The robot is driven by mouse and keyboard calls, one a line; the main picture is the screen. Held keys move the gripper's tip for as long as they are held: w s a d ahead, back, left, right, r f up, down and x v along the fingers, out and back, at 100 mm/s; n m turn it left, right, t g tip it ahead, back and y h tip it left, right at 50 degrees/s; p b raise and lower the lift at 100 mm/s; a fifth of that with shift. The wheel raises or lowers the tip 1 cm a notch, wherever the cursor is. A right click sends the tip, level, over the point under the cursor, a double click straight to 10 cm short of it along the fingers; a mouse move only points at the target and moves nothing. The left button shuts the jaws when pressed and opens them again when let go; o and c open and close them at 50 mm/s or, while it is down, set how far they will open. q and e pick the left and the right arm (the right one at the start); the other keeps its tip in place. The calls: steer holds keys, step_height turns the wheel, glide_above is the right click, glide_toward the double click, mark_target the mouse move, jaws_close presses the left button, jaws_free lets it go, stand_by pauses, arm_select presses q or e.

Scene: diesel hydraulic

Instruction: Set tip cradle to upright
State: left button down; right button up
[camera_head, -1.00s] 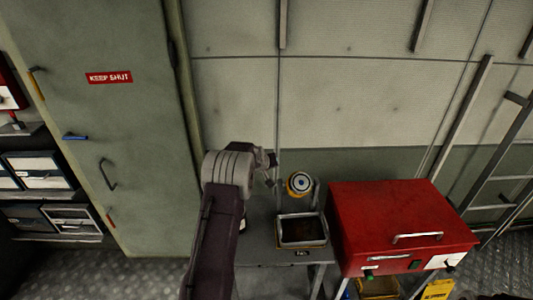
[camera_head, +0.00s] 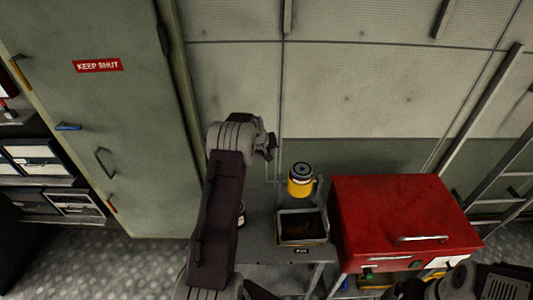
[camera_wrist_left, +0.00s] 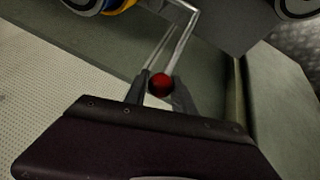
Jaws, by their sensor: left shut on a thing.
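The tip cradle holds a yellow canister (camera_head: 300,187) with a dark round top, standing nearly upright above the grey bench in the head view. Its thin metal lever (camera_wrist_left: 181,42) ends in a red ball knob (camera_wrist_left: 160,84) in the left wrist view. My left gripper (camera_wrist_left: 160,92) is shut on this knob, one finger on each side. In the head view my left gripper (camera_head: 271,150) is up and to the left of the canister; the knob is hidden there. Part of the canister (camera_wrist_left: 118,6) shows at the wrist view's top edge. My right gripper is out of view.
An open metal-rimmed tray (camera_head: 302,241) sits in front of the canister on the grey bench (camera_head: 258,232). A red box with a handle (camera_head: 395,215) stands close on the right. A wall panel (camera_head: 350,95) is behind, and a grey door (camera_head: 110,130) is at left.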

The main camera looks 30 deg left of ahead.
arm_select(q)
steer(key=shift+w+f, duration=0.1)
steer(key=shift+f, duration=0.05)
stand_by(0.4)
steer(key=c, duration=1.1)
jaws_free()
steer(key=shift+o, duration=0.2)
steer(key=shift+a, duration=0.1)
steer(key=b+v, duration=0.2)
steer(key=v, duration=0.7)
steer(key=shift+w, duration=0.1)
